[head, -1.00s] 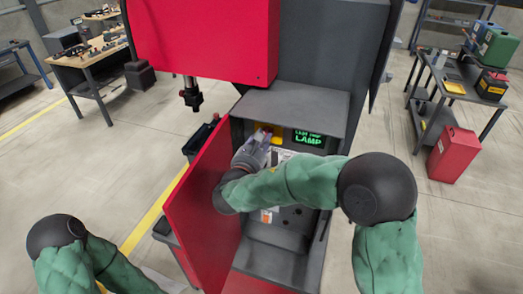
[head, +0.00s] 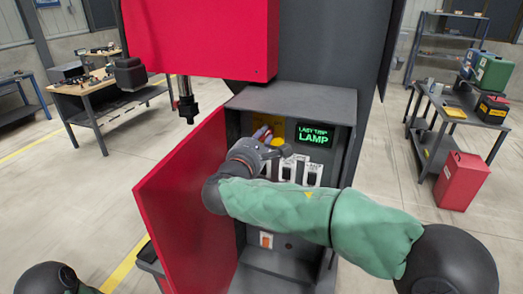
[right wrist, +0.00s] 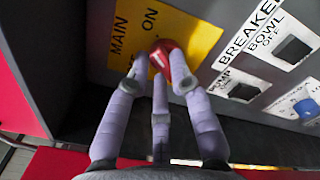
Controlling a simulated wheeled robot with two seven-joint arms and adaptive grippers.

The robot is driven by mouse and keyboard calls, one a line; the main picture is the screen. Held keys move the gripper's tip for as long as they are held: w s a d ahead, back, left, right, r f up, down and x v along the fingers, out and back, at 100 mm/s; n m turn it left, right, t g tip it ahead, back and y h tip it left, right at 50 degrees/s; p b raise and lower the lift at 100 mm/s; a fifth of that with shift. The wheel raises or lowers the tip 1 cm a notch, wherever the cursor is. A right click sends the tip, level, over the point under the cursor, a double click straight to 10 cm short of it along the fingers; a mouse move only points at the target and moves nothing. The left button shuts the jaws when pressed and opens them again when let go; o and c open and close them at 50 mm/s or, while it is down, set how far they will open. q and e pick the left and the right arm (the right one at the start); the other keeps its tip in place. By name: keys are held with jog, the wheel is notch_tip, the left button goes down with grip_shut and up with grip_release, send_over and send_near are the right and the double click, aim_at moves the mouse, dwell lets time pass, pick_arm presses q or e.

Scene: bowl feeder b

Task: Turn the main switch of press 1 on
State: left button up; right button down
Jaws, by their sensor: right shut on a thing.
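The main switch is a red knob (right wrist: 180,66) on a yellow plate (right wrist: 195,30) marked MAIN and ON in the right wrist view. My right gripper (right wrist: 155,78) is shut on the knob, with fingers on both sides of it. The fingers hide part of the knob, so its exact turn is hard to tell. In the head view my right gripper (head: 262,143) reaches into the open cabinet of the red and grey press, at the yellow plate (head: 259,122). My left gripper is out of view; only part of my left arm shows at the bottom left.
The open red cabinet door (head: 185,205) stands left of my right forearm. A green-lit display (head: 313,135) reads LAST TRIP LAMP. White-labelled breaker switches (head: 312,174) sit right of the gripper. A red can (head: 462,180) and a cart stand at the right.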

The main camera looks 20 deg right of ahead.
jog(key=shift+f+m+b, duration=0.1)
jog(key=shift+m+b, duration=0.8)
jog(key=shift+b, duration=0.15)
jog(key=c, duration=1.1)
grip_release()
jog(key=shift+s, duration=0.1)
jog(key=v, duration=1.2)
